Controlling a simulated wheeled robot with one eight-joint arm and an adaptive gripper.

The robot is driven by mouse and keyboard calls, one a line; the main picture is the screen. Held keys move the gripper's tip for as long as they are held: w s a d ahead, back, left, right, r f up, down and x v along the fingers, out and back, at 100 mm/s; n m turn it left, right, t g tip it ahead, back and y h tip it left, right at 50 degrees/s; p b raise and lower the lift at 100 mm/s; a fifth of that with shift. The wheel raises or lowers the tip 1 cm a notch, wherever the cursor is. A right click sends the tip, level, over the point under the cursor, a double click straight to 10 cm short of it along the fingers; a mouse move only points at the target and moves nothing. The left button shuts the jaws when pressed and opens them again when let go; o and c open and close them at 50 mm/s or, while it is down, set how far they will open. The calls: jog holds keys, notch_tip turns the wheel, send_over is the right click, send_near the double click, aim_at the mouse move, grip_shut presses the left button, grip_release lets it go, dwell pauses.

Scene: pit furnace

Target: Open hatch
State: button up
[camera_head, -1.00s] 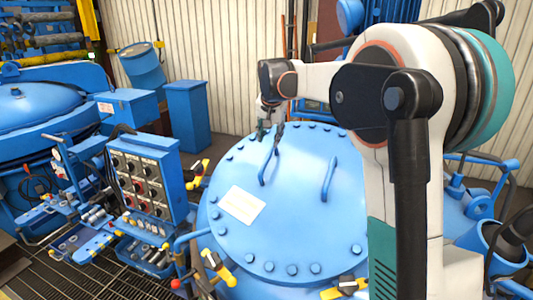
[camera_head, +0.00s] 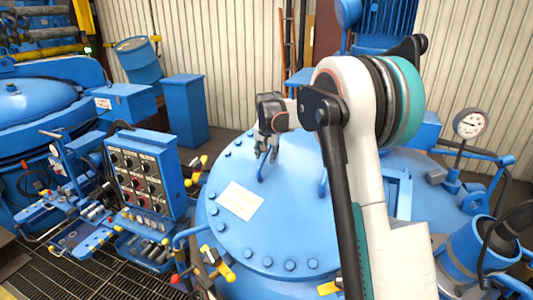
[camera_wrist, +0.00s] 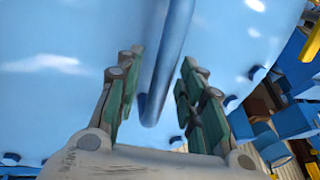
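The hatch (camera_head: 285,225) is a large round blue lid with bolts around its rim and a white label. Two bar handles stand on it: a left handle (camera_head: 264,171) and a right handle (camera_head: 322,184). My gripper (camera_head: 268,153) is at the left handle, over the far left part of the lid. In the wrist view, my gripper (camera_wrist: 162,58) has its green-padded fingers apart, one on each side of the blue handle bar (camera_wrist: 170,60). Gaps show between the bar and both fingers. The hatch surface (camera_wrist: 60,105) fills most of that view.
A control box (camera_head: 145,175) with several knobs stands left of the hatch. Yellow-handled clamps (camera_head: 222,272) sit around the lid's rim. A pressure gauge (camera_head: 470,124) stands at the right. A blue bin (camera_head: 186,110) and a barrel (camera_head: 140,65) stand behind, by the wall.

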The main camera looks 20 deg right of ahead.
jog(key=shift+c, duration=0.3)
grip_shut()
jog(key=shift+r, duration=0.1)
